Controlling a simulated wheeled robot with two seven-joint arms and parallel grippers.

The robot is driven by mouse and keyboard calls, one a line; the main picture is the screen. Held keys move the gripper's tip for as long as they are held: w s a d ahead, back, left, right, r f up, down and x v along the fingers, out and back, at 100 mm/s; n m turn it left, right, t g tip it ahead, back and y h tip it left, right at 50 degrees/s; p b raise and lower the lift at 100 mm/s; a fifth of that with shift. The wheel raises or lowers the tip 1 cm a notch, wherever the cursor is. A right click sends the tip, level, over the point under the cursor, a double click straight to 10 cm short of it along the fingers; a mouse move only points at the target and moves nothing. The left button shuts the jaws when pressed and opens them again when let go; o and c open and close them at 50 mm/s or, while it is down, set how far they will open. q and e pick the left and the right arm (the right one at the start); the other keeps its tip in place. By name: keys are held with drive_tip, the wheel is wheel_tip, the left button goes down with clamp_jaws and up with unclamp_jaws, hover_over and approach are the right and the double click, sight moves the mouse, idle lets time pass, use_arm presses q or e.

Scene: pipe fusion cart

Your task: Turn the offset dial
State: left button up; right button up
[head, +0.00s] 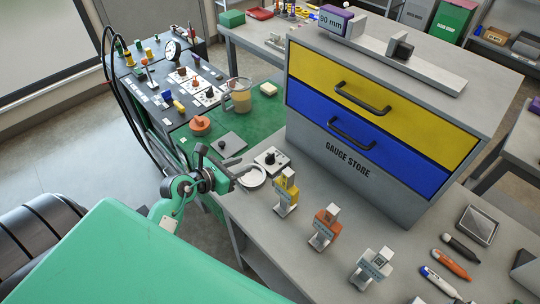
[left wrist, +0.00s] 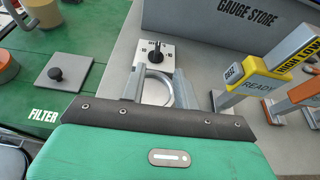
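The offset dial appears to be the black knob on a small white plate (head: 271,158) on the grey bench, in front of the gauge store. In the left wrist view its black knob (left wrist: 156,52) stands upright on the plate, with small markings too fine to read. My left gripper (head: 240,172) is open and points toward the dial. In the left wrist view its two fingertips (left wrist: 159,72) are apart, near the front edge of the dial plate, and the knob shows beyond them. Nothing shows gripped. My right gripper is not in view.
Yellow (head: 286,190), orange (head: 323,226) and white (head: 371,266) tagged stands line the bench to the right. A knobbed grey plate (head: 228,143) lies left.

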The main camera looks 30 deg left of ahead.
sight(268, 157)
use_arm(q)
drive_tip(key=shift+a+f, duration=0.15)
drive_tip(key=shift+f, duration=0.1)
drive_tip(key=shift+w+f, duration=0.15)
drive_tip(key=shift+w, duration=0.1)
drive_tip(key=p+x, duration=0.2)
drive_tip(key=x, duration=0.9)
drive_tip(key=shift+w+f+p, duration=0.15)
drive_tip(key=shift+p, duration=0.25)
drive_tip(key=shift+x, duration=0.9)
clamp_jaws()
